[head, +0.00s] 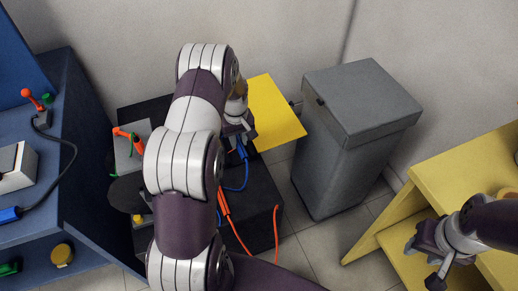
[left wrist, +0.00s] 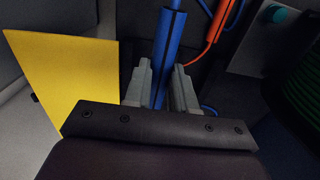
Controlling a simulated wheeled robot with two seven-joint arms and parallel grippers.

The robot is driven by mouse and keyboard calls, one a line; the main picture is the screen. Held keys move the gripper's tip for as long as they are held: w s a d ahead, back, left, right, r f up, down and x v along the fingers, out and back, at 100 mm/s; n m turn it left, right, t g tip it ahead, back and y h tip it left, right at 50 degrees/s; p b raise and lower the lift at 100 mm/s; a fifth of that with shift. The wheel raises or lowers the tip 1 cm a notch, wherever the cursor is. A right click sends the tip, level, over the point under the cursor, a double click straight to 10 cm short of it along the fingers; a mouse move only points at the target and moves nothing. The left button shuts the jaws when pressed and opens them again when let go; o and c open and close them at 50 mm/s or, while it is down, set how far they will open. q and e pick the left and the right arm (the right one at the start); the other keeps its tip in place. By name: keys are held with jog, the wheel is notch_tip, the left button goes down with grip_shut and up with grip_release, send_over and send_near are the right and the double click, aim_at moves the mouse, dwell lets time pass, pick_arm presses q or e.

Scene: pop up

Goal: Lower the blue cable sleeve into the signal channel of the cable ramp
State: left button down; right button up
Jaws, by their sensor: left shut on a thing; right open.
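The blue cable sleeve (head: 242,153) is held in my left gripper (head: 240,137). In the left wrist view the sleeve (left wrist: 170,42) stands between the two grey fingers (left wrist: 160,90), which are shut on it. A blue cable hangs below it in the head view. The cable ramp appears as a black body (head: 262,190) with a raised yellow lid (head: 274,112), which also shows in the left wrist view (left wrist: 70,80). My left arm hides much of the ramp, and I cannot make out the signal channel. My right gripper (head: 425,256) is open and empty over the yellow bench.
A grey bin (head: 350,140) stands to the right of the lid. A blue cabinet (head: 90,190) is at left. The yellow bench (head: 470,170) is at right.

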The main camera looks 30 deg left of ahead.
pick_arm(q)
jog(key=w+a+f+b, duration=0.1)
jog(key=a+f+b, duration=0.1)
jog(key=a, duration=0.5)
jog(key=w+a+f+b, duration=0.1)
jog(key=a+f+b, duration=0.2)
jog(key=a, duration=0.5)
jog(key=shift+w+a+b, duration=0.25)
jog(key=shift+b, duration=0.1)
jog(key=shift+f, duration=0.2)
jog(key=shift+f+b, duration=0.6)
jog(key=shift+f, duration=0.55)
jog(key=shift+f+b, duration=1.5)
jog(key=shift+f, duration=1)
jog(key=c, duration=0.8)
grip_release()
jog(key=shift+c, duration=0.2)
jog(key=shift+r, duration=0.1)
